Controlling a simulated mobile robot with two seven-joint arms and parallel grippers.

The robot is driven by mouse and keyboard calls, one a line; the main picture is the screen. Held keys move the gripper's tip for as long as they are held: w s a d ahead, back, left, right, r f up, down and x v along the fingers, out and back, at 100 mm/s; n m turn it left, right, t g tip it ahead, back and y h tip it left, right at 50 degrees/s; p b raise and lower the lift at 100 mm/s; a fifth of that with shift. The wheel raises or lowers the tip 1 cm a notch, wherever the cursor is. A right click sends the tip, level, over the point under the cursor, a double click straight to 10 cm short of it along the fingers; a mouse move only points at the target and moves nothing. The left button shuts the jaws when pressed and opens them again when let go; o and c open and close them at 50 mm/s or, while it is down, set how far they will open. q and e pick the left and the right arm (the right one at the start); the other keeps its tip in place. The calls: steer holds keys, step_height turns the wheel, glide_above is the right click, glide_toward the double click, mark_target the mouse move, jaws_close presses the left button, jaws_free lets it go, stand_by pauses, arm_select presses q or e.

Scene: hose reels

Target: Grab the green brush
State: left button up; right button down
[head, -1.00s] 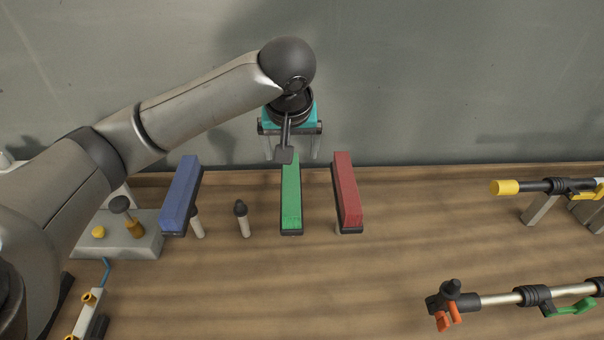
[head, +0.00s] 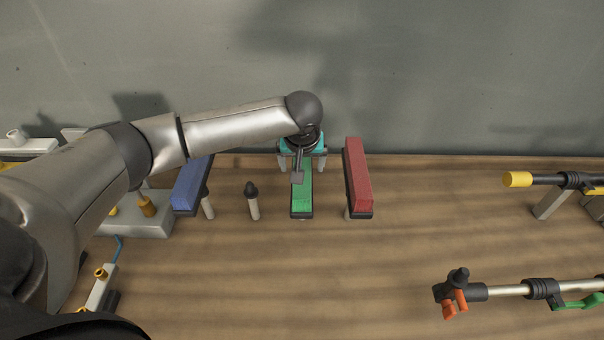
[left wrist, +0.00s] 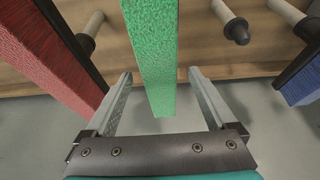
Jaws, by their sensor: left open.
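The green brush (head: 301,203) is a long green block on a dark backing, held off the brown wooden surface between a blue brush and a red brush. In the head view my left gripper (head: 302,166) is over its far end, and my wrist hides part of it. In the left wrist view the green brush (left wrist: 152,50) runs down between the two fingers of my open left gripper (left wrist: 158,95). Gaps show on both sides, and the jaws are not closed on it. My right gripper is not in view.
The red brush (head: 358,180) stands close on the right, the blue brush (head: 190,186) on the left. A bare dark-tipped peg (head: 252,200) is between blue and green. Hose rods (head: 515,291) are at the right. The middle foreground is clear.

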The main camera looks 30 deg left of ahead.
arm_select(q)
steer(key=shift+w+a+f, duration=0.1)
steer(key=shift+w+f, duration=0.2)
steer(key=shift+f, duration=0.3)
steer(key=shift+f+p, duration=0.25)
steer(key=shift+p, duration=0.05)
stand_by(0.3)
jaws_close()
stand_by(0.6)
